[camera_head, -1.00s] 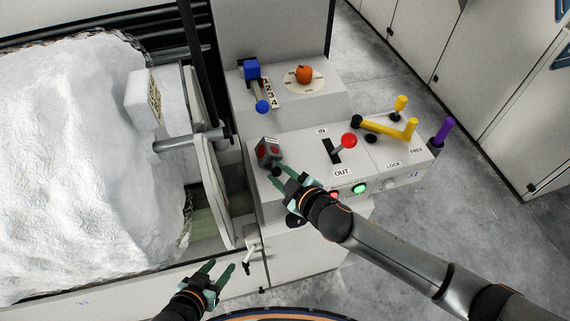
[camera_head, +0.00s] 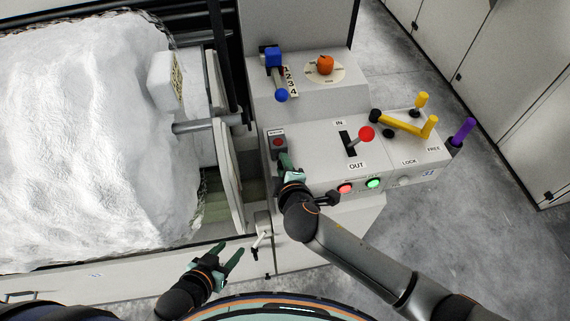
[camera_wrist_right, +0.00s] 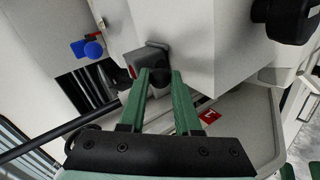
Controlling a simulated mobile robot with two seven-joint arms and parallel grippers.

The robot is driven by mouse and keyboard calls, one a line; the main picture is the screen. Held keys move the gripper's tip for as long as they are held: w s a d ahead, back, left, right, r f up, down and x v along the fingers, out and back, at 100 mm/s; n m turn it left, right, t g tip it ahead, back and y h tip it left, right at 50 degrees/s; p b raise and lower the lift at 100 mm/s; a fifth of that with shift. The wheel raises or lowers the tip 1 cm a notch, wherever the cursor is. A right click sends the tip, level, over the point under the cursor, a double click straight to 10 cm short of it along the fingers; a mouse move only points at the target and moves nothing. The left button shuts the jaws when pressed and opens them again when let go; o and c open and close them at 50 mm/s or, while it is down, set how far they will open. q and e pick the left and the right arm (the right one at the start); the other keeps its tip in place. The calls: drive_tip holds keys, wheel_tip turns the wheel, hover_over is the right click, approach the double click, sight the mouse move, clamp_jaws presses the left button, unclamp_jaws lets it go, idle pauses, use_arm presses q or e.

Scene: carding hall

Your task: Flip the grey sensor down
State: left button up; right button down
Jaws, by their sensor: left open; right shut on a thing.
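The grey sensor (camera_head: 277,144), a small box with a red round face, sits at the left end of the control panel's sloped top. In the right wrist view the grey box (camera_wrist_right: 152,58) is just beyond my fingertips. My right gripper (camera_head: 287,166) is at the sensor's lower edge, shut on a dark part there; its fingers partly hide that part. It also shows in the right wrist view (camera_wrist_right: 162,72). My left gripper (camera_head: 229,255) is open and empty, low in front of the machine, away from the sensor.
Right of the sensor are a red-knobbed lever (camera_head: 366,134), a yellow handle (camera_head: 402,124) and a purple handle (camera_head: 463,131). A blue lever (camera_head: 273,58) and orange knob (camera_head: 325,65) stand behind. Lit red (camera_head: 344,188) and green (camera_head: 373,183) buttons line the front. A white fleece roll (camera_head: 85,140) fills the left.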

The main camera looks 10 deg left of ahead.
idle(0.3)
drive_tip(key=c, duration=0.6)
unclamp_jaws()
